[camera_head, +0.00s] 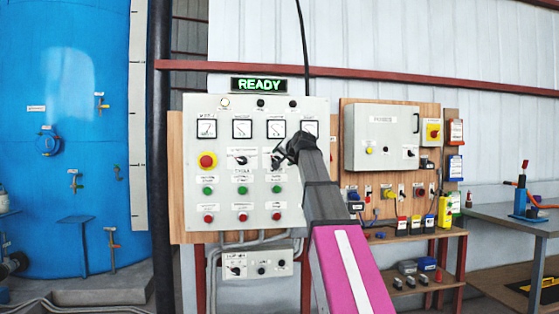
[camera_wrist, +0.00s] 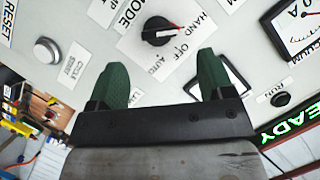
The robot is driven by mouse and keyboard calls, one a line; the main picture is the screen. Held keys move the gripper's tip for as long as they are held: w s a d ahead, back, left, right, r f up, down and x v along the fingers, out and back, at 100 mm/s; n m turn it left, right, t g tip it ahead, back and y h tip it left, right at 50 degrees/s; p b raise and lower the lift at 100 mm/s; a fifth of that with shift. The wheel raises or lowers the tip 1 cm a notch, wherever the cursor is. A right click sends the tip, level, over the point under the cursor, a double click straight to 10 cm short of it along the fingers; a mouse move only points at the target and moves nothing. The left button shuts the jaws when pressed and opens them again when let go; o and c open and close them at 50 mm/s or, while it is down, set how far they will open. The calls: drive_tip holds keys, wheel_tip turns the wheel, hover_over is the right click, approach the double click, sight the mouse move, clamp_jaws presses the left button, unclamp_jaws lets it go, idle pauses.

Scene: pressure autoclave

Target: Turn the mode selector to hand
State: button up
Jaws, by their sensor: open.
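The mode selector (camera_wrist: 160,31) is a black round knob with a red pointer line on a white plate in the wrist view. Its labels read HAND, OFF and AUTO, and the red line points toward the HAND label (camera_wrist: 203,20). My gripper (camera_wrist: 160,68) has two green fingers, wide apart with nothing between them. The knob is just beyond the fingertips, roughly centred between them, and I see no contact. In the head view my gripper (camera_head: 284,150) is at the right part of the control panel (camera_head: 220,145) and hides much of the plate there.
A gauge (camera_wrist: 300,25), a RUN lamp (camera_wrist: 281,100) and a push button (camera_wrist: 47,50) surround the selector. A lit READY sign (camera_head: 259,84) tops the panel. A red emergency button (camera_head: 207,161) is at left. A grey cabinet (camera_head: 382,137) and shelf (camera_head: 425,237) stand at right.

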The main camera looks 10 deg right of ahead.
drive_tip(key=v, duration=0.3)
drive_tip(key=shift+s+d+r, duration=0.1)
drive_tip(key=shift+s, duration=0.1)
drive_tip(key=s+a+f+n+g+h, duration=0.1)
drive_tip(key=s+f+g, duration=0.15)
drive_tip(key=f, duration=1.75)
drive_tip(key=s+a+f+n+g+h, duration=0.15)
drive_tip(key=f+g, duration=0.25)
drive_tip(key=f, duration=1.7)
drive_tip(key=s+f+n+g, duration=0.1)
drive_tip(key=s+f+g, duration=0.3)
drive_tip(key=s+f, duration=0.8)
drive_tip(key=s+f+n+g+h, duration=0.1)
drive_tip(key=s+f+n+g, duration=0.1)
drive_tip(key=s+f, duration=0.9)
wheel_tip(320, 180, down, 9)
drive_tip(key=shift+s+r+g, duration=0.2)
drive_tip(key=shift+s+g, duration=0.15)
drive_tip(key=shift+g, duration=0.5)
